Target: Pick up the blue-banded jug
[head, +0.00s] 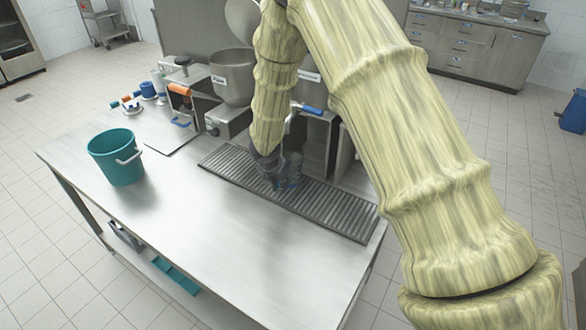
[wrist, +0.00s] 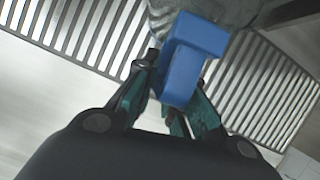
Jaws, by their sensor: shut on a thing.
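The jug is a grey metal vessel with a blue handle (wrist: 192,58). Its metal wall (wrist: 228,10) shows at the top of the wrist view, and I see little of its band. My gripper (wrist: 172,103) is shut on the blue handle, with a teal-edged finger on each side. In the head view my gripper (head: 270,172) is over the slatted drip grate (head: 330,211), beside the small dark grey jug (head: 292,168). My arm hides part of the jug there. I cannot tell whether the jug rests on the grate or hangs just above it.
A teal bucket (head: 117,160) with a pale handle stands at the left of the steel table (head: 215,245). A filling machine with a metal hopper (head: 233,76) and a blue-handled lever (head: 312,109) stands behind the grate. The front of the table is clear.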

